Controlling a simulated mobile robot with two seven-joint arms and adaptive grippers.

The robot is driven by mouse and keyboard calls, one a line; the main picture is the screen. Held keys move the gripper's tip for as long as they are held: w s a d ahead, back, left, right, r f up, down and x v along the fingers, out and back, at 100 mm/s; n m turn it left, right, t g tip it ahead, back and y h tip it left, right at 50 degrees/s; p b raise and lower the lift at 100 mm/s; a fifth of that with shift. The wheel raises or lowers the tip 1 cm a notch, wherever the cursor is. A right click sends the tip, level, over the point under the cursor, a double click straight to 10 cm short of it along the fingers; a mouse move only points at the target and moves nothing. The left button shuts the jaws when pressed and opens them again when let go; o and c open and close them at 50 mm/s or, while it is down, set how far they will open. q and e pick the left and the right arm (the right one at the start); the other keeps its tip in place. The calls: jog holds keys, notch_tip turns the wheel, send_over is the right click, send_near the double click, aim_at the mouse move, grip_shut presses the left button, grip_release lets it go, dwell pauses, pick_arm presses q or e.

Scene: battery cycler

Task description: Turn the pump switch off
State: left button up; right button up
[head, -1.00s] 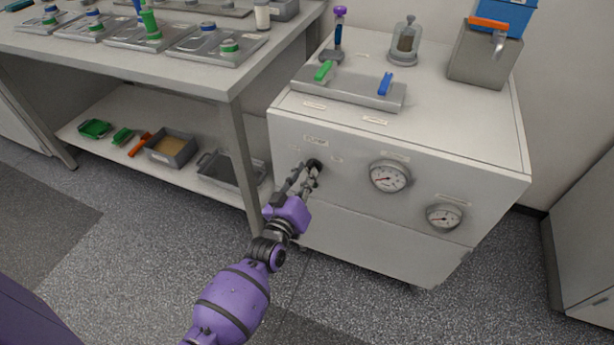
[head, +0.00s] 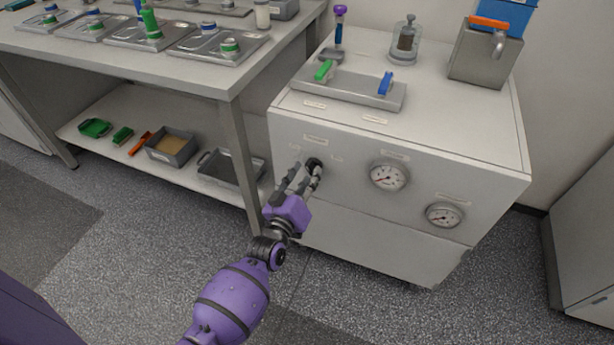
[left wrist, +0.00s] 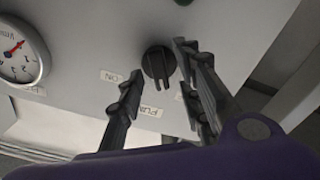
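The pump switch is a round black knob with a raised grip bar (left wrist: 158,66) on the cabinet's pale front panel. In the left wrist view the bar stands nearly upright in the picture, its end towards the upside-down PUMP label (left wrist: 150,112). An ON label (left wrist: 111,76) sits to its left. In the head view the knob (head: 314,163) is partly covered by my left gripper (head: 304,176). My left gripper (left wrist: 156,82) is open, one finger on each side of the knob. The right-hand finger is very near its rim; I cannot tell if it touches. My right gripper is not in view.
Two round gauges (head: 389,175) (head: 444,215) sit on the panel right of the knob. A tray with green and blue handles (head: 349,89) lies on the cabinet top (head: 440,110). A workbench (head: 130,50) stands at left. The floor in front is clear.

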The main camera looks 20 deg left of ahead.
pick_arm(q)
jog(key=shift+s, duration=0.1)
jog(key=s, duration=1.1)
jog(key=shift+s+a, duration=0.2)
jog(key=shift+s, duration=0.2)
